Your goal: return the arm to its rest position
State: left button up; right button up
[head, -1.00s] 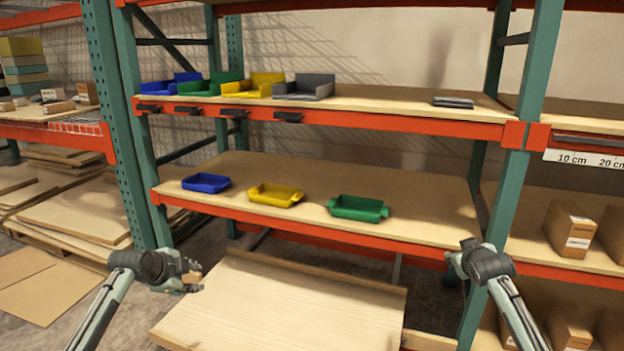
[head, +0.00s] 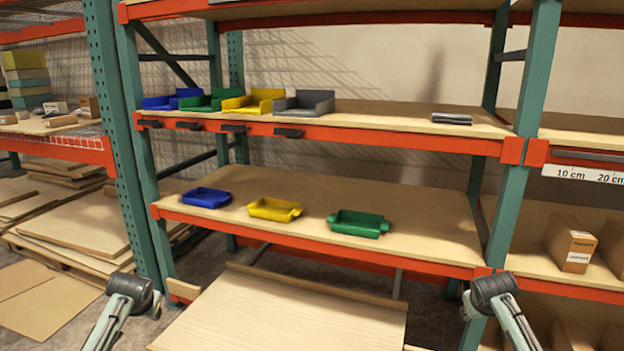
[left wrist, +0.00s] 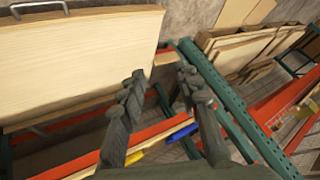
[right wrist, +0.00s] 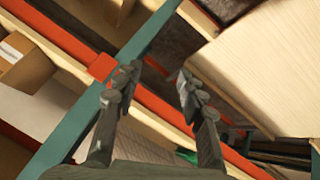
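My left gripper (left wrist: 160,75) is open in the left wrist view, with nothing between its fingers. In the head view my left arm is at the lower left, in front of the shelf, and its fingers are mostly hidden. My right gripper (right wrist: 158,72) is open and empty in the right wrist view. In the head view my right arm is at the lower right, in front of a green rack post (head: 512,185); its fingers are mostly hidden. Neither gripper holds anything.
A blue tray (head: 206,198), a yellow tray (head: 274,209) and a green tray (head: 358,223) sit on the middle shelf. Several bins, including a grey bin (head: 303,103), line the upper shelf. A pale wooden board (head: 290,315) lies low between my arms. Cardboard boxes (head: 570,244) stand right.

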pick_arm(q)
jog(key=s+d+f+m+g+h, duration=0.1)
jog(key=s+d+f, duration=0.3)
jog(key=s+f, duration=0.45)
jog(key=s+d+f+g+h, duration=0.1)
jog(key=s+d+f, duration=0.4)
jog(key=s, duration=0.6)
pick_arm(e)
jog(key=s+a+f+n+g+y, duration=0.1)
jog(key=s+a+f, duration=0.3)
jog(key=s+f, duration=0.45)
jog(key=s+a+f+g+y, duration=0.1)
jog(key=s+a+f, duration=0.4)
jog(key=s, duration=0.6)
pick_arm(q)
jog(key=s+d+f+g, duration=0.1)
jog(key=s+d+f, duration=0.1)
jog(key=s, duration=0.7)
jog(key=s+d+f, duration=0.2)
jog(key=s, duration=0.6)
jog(key=shift+s+g+h, duration=0.4)
pick_arm(e)
jog(key=s+a+f+g, duration=0.1)
jog(key=s+a+f, duration=0.1)
jog(key=s, duration=0.7)
jog(key=s+a+f, duration=0.2)
jog(key=s, duration=0.6)
jog(key=shift+s+g+y, duration=0.4)
